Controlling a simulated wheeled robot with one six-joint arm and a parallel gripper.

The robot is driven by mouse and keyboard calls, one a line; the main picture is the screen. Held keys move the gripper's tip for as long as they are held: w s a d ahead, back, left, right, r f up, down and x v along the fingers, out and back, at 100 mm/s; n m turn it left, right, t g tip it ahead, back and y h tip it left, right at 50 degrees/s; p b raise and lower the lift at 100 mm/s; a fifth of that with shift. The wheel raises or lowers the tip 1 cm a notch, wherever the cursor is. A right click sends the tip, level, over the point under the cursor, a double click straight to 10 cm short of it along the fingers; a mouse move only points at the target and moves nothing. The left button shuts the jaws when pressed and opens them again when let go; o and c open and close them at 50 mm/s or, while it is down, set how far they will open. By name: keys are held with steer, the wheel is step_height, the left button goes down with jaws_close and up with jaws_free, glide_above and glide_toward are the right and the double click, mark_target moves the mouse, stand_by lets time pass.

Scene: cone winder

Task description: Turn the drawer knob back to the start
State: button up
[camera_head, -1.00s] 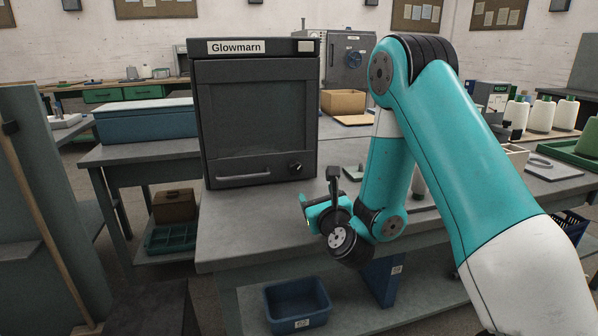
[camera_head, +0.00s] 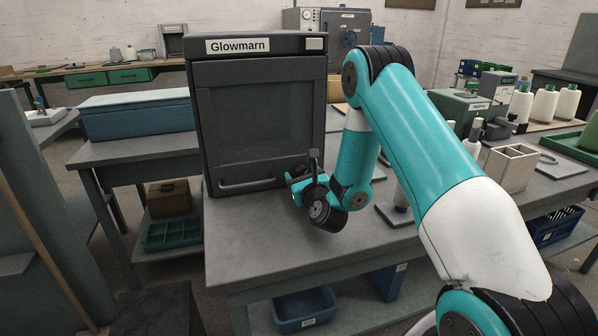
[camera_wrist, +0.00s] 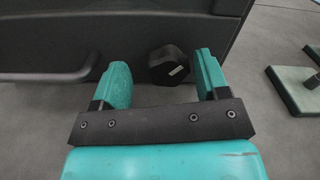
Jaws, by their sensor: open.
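The dark Glowmarn cabinet (camera_head: 258,125) stands on the grey table, with a bar handle (camera_head: 247,186) low on its front. Its drawer knob (camera_wrist: 168,66) is a black faceted knob with a pale mark, seen in the wrist view. My gripper (camera_wrist: 160,78) is open, with teal fingers pointing at the cabinet front. The knob lies between the fingertips, closer to the right finger; I cannot tell whether they touch. In the head view my gripper (camera_head: 297,184) is at the cabinet's lower right front and hides the knob.
A pale open box (camera_head: 510,167) stands right of my arm on the table. The bar handle (camera_wrist: 45,76) runs left of my gripper in the wrist view. A flat pale-green plate (camera_wrist: 297,92) lies to the right. The table front left is clear.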

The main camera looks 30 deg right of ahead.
steer(key=shift+d, duration=0.2)
steer(key=shift+s+d, duration=0.1)
steer(key=shift+c, duration=1)
steer(key=c, duration=0.7)
steer(key=shift+n, duration=0.4)
steer(key=n, duration=0.3)
steer(key=shift+n, duration=2)
